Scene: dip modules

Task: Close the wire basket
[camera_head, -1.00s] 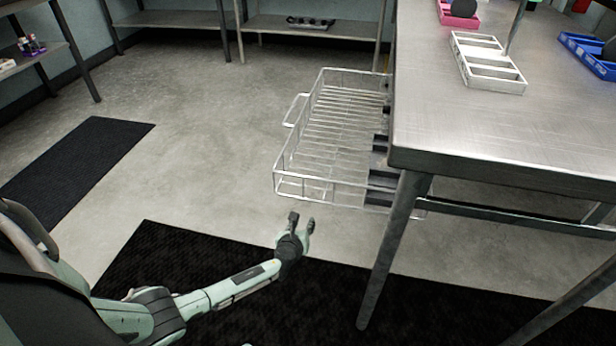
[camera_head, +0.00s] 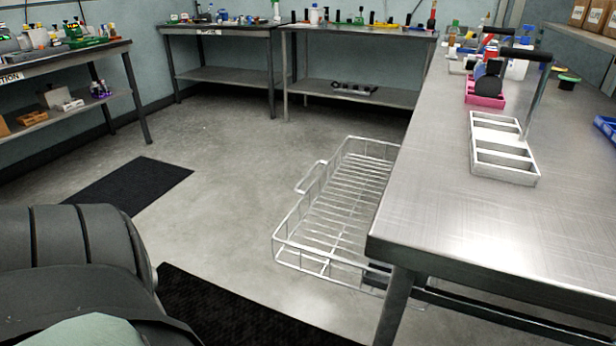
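The wire basket (camera_head: 330,215) is a silver wire drawer that sticks out to the left from under the steel table (camera_head: 450,215) on the right. Its handle (camera_head: 311,177) is on its left, outer side. Part of my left arm fills the lower left corner, but neither of my grippers is in view.
Black mats (camera_head: 140,184) lie on the grey floor, one at the left and another (camera_head: 220,310) at the bottom. Loaded shelves stand along the back and left walls. A white divided tray (camera_head: 503,150) and a pink bin (camera_head: 485,92) sit on the table. Floor left of the basket is clear.

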